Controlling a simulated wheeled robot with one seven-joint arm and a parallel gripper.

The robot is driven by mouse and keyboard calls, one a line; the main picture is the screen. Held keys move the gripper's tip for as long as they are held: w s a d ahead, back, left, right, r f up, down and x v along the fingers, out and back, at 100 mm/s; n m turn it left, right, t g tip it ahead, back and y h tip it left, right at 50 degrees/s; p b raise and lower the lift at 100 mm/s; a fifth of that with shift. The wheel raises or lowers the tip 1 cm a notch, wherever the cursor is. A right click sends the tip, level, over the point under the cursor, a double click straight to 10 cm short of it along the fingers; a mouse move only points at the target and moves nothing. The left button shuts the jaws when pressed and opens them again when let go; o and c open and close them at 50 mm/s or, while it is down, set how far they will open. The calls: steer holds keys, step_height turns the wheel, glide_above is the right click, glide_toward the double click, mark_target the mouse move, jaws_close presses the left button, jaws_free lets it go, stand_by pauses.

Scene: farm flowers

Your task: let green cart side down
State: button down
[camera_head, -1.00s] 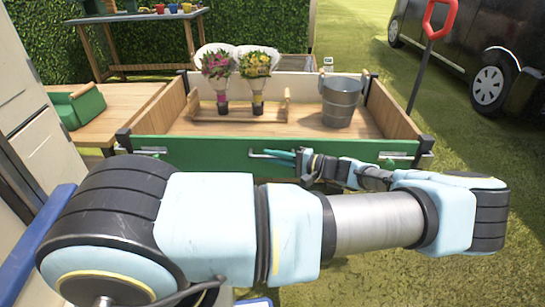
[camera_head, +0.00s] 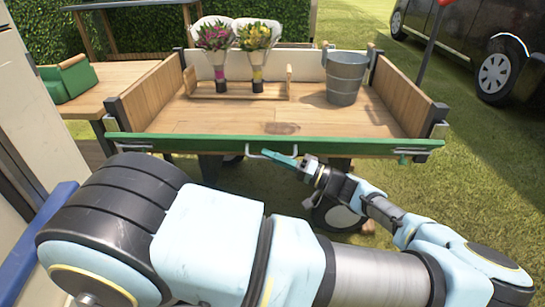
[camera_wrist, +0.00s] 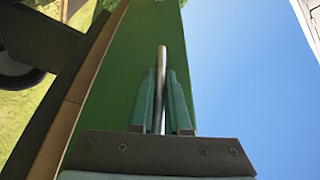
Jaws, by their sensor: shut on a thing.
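The green cart side (camera_head: 200,142) is the front panel of the wooden cart, and in the head view it is seen nearly edge-on, tilted out and down from upright. A metal handle (camera_head: 258,153) is on its outer face. My gripper (camera_head: 284,157) is at this handle, its teal fingers reaching it from the right. In the wrist view the green panel (camera_wrist: 128,65) fills the middle, and my gripper (camera_wrist: 163,105) is shut on the metal handle bar (camera_wrist: 161,62), one finger on each side.
The cart bed (camera_head: 240,118) holds a wooden rack (camera_head: 200,92) with two bouquets and a metal bucket (camera_head: 345,78). A wooden table (camera_head: 85,97) with a green box (camera_head: 68,80) stands at left. Grass (camera_head: 480,180) is open at right.

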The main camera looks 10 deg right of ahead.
step_height(320, 180, down, 10)
steer(key=s+n+g+y+b, duration=0.1)
steer(key=n+g+y+b, duration=0.1)
steer(key=n+b, duration=0.7)
steer(key=shift+n+g+y+b, duration=0.4)
steer(key=shift+y+b, duration=0.3)
steer(key=shift+b, duration=1.4)
steer(key=shift+s+a, duration=0.1)
steer(key=c, duration=0.9)
jaws_free()
steer(key=v, duration=1)
steer(key=shift+s+d+f+p, duration=0.1)
steer(key=shift+d+f+p, duration=0.1)
steer(key=shift+d+p, duration=0.2)
